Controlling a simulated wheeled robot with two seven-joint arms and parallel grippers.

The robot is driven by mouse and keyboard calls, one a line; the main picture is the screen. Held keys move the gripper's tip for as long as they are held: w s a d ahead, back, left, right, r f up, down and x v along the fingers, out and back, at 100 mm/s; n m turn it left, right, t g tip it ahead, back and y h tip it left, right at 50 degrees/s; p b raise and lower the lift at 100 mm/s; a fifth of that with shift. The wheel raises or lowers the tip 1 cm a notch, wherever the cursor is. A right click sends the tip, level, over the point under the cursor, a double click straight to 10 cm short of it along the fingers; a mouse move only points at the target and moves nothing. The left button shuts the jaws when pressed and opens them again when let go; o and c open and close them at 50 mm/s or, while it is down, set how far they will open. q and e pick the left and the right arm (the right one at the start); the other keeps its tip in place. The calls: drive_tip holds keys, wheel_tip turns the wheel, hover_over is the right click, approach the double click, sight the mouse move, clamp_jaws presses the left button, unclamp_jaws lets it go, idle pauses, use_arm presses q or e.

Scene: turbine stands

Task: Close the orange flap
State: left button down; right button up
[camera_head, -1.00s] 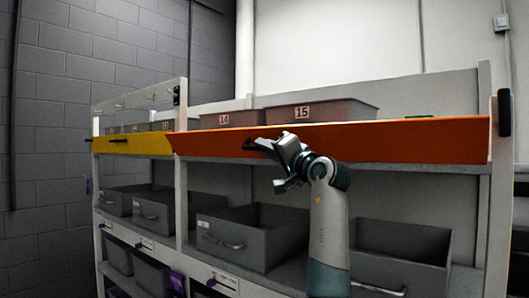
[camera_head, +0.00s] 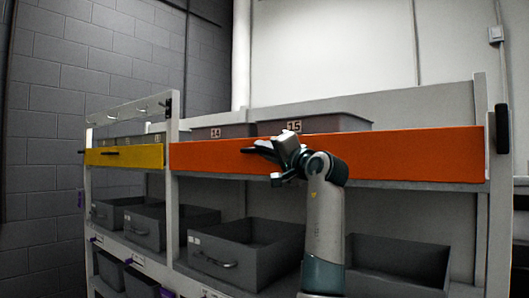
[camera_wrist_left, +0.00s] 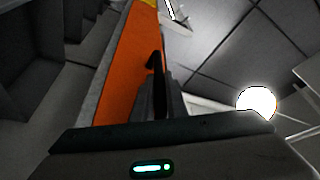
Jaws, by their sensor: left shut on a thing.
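The orange flap (camera_head: 420,154) is a long panel along the upper shelf in the head view. It stands nearly upright across the front of the right bay, between the posts. It also shows as an orange strip in the left wrist view (camera_wrist_left: 122,66). My left gripper (camera_head: 264,149) is at the left half of the flap's face. It is shut on the flap's dark handle (camera_wrist_left: 154,62), which the fingers partly hide. My right gripper is in neither view.
A yellow flap (camera_head: 135,157) with a dark handle closes the bay to the left. Bins labelled 14 (camera_head: 225,132) and 15 (camera_head: 320,122) stand behind the orange flap. Open grey bins (camera_head: 240,262) fill the shelf below. A dark block (camera_head: 502,129) sits on the right post.

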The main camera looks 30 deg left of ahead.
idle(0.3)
use_arm(q)
drive_tip(key=c, duration=1.8)
unclamp_jaws()
drive_tip(key=shift+o, duration=0.2)
drive_tip(key=shift+w, duration=0.1)
drive_tip(key=shift+d+f, duration=0.1)
drive_tip(key=shift+s+d+f+b, duration=0.2)
drive_tip(key=shift+s+d+b, duration=0.1)
drive_tip(key=shift+d+b, duration=0.2)
drive_tip(key=b+v, duration=0.7)
drive_tip(key=v, duration=0.9)
